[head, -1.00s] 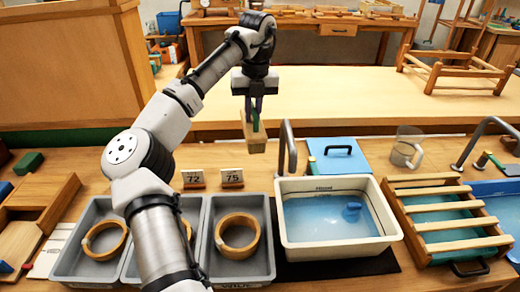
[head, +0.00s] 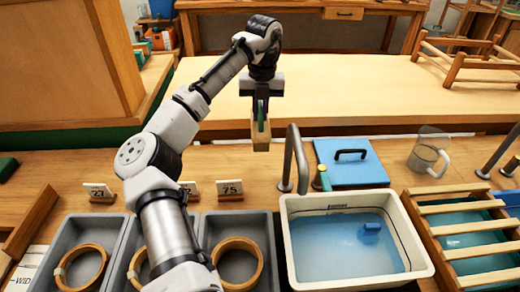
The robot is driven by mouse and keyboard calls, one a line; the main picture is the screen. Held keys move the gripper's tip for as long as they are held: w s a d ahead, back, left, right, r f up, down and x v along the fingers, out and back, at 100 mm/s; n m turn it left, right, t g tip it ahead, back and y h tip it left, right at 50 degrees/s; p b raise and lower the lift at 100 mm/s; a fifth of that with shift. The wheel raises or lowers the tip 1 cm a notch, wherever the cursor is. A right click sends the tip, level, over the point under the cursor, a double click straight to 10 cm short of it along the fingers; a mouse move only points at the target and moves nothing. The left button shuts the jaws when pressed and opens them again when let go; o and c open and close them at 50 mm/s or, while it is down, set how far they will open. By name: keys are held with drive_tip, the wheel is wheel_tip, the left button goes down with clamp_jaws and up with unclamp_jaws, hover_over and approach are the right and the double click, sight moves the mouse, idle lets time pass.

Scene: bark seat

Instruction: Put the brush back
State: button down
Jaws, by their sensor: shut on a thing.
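My gripper (head: 261,106) hangs pointing down from the arm, above the back part of the workbench. It is shut on the brush (head: 261,138), a tan block-like piece with a green part at its top between the fingers. The brush hangs upright, seemingly clear of the bench, behind and left of the curved metal spout. The fingers partly hide its upper part, and its exact height above the bench is hard to judge.
A white basin (head: 292,245) of blue water holds a small blue object (head: 371,230). Around it are the metal spout (head: 290,150), a blue lidded box (head: 350,173), a clear jug (head: 428,155) and a slatted rack (head: 465,222). Grey trays (head: 222,222) hold wooden rings; number cards (head: 230,188) stand behind.

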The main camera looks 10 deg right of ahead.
wheel_tip(320, 180, down, 12)
drive_tip(key=shift+f+p, duration=0.25)
drive_tip(key=shift+p, duration=0.4)
drive_tip(key=c, duration=1.5)
unclamp_jaws()
drive_tip(key=shift+f, duration=0.1)
drive_tip(key=shift+o, duration=0.2)
drive_tip(key=r+b, duration=0.1)
drive_tip(key=r, duration=1.1)
drive_tip(key=shift+d+r+b, duration=0.15)
drive_tip(key=shift+d+b, duration=0.05)
drive_tip(key=shift+b, duration=0.2)
